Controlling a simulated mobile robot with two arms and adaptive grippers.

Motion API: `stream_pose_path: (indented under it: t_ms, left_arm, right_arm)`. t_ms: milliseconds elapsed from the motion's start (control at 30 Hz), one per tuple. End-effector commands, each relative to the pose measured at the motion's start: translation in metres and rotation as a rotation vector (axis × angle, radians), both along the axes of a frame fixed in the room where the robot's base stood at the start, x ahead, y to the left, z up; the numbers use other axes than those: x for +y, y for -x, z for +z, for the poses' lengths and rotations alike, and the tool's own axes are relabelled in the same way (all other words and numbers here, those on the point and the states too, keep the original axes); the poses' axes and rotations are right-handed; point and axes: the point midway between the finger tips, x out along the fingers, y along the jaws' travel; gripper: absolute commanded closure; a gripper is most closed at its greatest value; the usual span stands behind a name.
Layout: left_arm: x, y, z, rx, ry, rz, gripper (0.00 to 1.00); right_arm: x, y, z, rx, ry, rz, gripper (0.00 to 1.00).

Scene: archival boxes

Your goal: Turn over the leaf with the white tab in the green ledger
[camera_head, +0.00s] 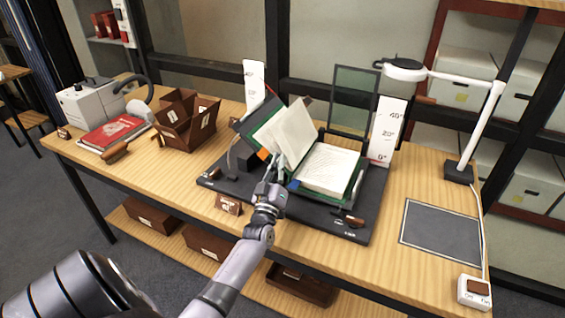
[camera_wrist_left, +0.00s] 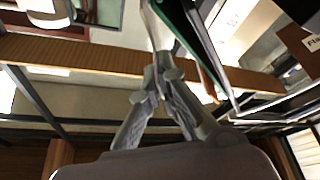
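The green ledger (camera_head: 357,190) lies open on a dark cradle (camera_head: 331,221). Its left half is propped up steeply, with pages (camera_head: 289,133) leaning left; its right pages (camera_head: 328,168) lie nearly flat. An orange tab (camera_head: 263,154) and a blue tab (camera_head: 295,184) show; I cannot make out a white tab. My left gripper (camera_head: 279,162) is at the lower edge of the raised pages. In the left wrist view its fingertips (camera_wrist_left: 162,70) come together at a thin pale leaf (camera_wrist_left: 154,28) seen edge-on, beside the green cover (camera_wrist_left: 178,18). My right gripper is out of view.
Upright white scales (camera_head: 386,132) and a dark-framed panel (camera_head: 354,100) stand behind the cradle. A lamp (camera_head: 484,125) and grey mat (camera_head: 440,232) are right. A brown box (camera_head: 187,122), red book (camera_head: 113,131) and grey device (camera_head: 88,102) are left.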

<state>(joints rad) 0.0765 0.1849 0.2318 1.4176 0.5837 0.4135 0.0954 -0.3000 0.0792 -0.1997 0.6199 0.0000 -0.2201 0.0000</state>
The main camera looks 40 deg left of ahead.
Motion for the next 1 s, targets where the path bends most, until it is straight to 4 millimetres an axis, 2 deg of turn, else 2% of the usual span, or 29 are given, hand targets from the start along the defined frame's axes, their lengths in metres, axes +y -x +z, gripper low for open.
stream_pose_path:
  t_ms: [567,867,1000]
  left_arm:
    - [0.0003,0.0004,-0.0044,0.0,0.033,-0.002,1.0]
    - [0.0011,0.0003,-0.0024,-0.003,0.03,-0.002,0.79]
    - [0.0013,0.0003,-0.0016,-0.005,0.03,-0.001,0.77]
  right_arm:
    - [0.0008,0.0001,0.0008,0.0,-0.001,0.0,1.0]
    - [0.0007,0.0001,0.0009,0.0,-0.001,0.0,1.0]
    - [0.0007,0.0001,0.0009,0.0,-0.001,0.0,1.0]
